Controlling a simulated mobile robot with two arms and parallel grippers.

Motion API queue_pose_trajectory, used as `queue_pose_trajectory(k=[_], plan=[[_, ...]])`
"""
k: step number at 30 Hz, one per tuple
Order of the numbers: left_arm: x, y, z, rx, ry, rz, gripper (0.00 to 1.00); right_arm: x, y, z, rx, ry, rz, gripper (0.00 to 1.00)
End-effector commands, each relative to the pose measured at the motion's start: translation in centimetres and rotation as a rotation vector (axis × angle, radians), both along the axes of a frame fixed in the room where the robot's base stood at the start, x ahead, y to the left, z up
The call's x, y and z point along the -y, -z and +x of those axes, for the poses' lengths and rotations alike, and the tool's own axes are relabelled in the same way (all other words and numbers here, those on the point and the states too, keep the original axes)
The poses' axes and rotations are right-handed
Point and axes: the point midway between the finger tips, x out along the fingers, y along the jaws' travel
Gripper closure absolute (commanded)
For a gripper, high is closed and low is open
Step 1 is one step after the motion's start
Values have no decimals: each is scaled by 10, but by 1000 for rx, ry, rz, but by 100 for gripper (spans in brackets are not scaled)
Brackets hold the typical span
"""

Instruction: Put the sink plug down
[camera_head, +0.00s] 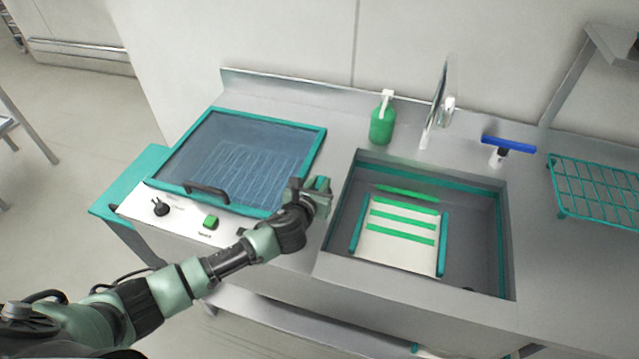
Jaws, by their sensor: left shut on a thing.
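My left gripper (318,192) is above the counter by the left edge of the sink (333,240), near the front right corner of the glass-lidded unit. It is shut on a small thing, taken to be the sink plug. The fingers hide most of it, so its shape cannot be made out. The sink is a sunken grey basin with a teal line around its inner wall. In it is a white panel with green stripes (385,247) and teal side bars. The drain cannot be seen. My right gripper is not in view.
A unit with a teal-framed glass lid (245,160) and front knobs stands left of the sink. Behind the sink are a green soap bottle (382,124), a tall metal tap (437,105) and a blue-handled tool (508,144). A teal wire rack (597,190) is at right.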

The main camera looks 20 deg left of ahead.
Motion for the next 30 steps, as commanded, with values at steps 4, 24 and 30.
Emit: queue_pose_trajectory(k=[4, 24, 30], plan=[[0, 4, 0, 1, 0, 1, 100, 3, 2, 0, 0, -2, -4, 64], [-1, -7, -17, 0, 1, 1, 59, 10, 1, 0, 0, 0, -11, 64], [-2, -22, -55, 0, 3, 0, 59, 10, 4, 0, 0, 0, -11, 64]])
